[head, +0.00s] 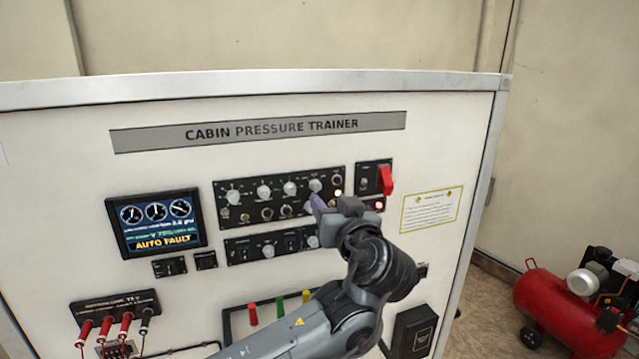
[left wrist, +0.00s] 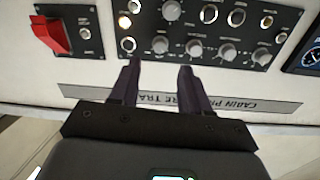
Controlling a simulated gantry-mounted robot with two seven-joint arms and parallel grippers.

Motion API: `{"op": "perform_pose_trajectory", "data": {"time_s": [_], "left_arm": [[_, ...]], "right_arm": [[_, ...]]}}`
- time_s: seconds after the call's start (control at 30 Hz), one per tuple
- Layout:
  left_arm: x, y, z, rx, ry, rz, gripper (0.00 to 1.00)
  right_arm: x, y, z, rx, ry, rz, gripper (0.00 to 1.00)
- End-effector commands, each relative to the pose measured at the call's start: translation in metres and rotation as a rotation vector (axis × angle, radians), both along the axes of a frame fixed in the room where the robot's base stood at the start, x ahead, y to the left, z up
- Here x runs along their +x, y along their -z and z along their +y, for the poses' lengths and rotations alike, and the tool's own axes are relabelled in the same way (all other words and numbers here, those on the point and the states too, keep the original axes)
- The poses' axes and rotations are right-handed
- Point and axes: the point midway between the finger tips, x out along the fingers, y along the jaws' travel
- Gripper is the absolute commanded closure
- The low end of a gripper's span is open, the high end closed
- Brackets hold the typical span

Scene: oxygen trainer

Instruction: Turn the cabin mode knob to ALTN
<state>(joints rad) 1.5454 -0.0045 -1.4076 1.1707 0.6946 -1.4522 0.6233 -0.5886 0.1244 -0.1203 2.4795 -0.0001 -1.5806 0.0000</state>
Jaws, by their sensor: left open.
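The upper black knob panel (head: 250,207) on the white trainer face carries a top row of grey knobs and a lower row of smaller controls. Their labels are too small to read, so I cannot tell which knob is cabin mode. My left gripper (head: 322,203) is in front of this panel's right end and hides part of it. In the left wrist view, which shows the panel upside down, my left gripper (left wrist: 159,68) is open. The top-row end knob (left wrist: 160,44) lies just beyond the gap between its fingertips, apparently untouched. That knob also shows in the head view (head: 315,185).
A red guarded switch (head: 386,180) is right of the panel, and a lit display (head: 154,222) reading AUTO FAULT is left. A lower knob panel (head: 268,248) sits beneath. Colored handles (head: 280,307) and red plugs (head: 105,328) are below. A red compressor (head: 557,308) stands right.

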Motion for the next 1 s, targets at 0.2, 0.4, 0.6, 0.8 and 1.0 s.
{"op": "perform_pose_trajectory", "data": {"time_s": [0.2, 0.4, 0.6, 0.8, 1.0], "left_arm": [[0.035, -0.003, 0.012, 0.000, -0.002, 0.004, 0.53], [0.055, -0.002, 0.018, 0.000, -0.001, 0.002, 0.53], [0.064, 0.000, 0.020, 0.000, 0.001, 0.001, 0.53], [0.064, 0.001, 0.021, 0.000, 0.001, 0.001, 0.53], [0.064, 0.001, 0.021, 0.000, 0.001, 0.001, 0.72]], "right_arm": [[0.002, -0.029, 0.000, -0.001, 0.000, -0.006, 0.57], [0.003, -0.040, 0.000, 0.000, 0.000, -0.009, 0.57], [0.004, -0.043, 0.001, 0.004, 0.002, -0.010, 0.57], [0.004, -0.043, 0.001, 0.007, 0.005, -0.010, 0.57], [0.004, -0.043, 0.002, 0.008, 0.006, -0.010, 0.57]]}}
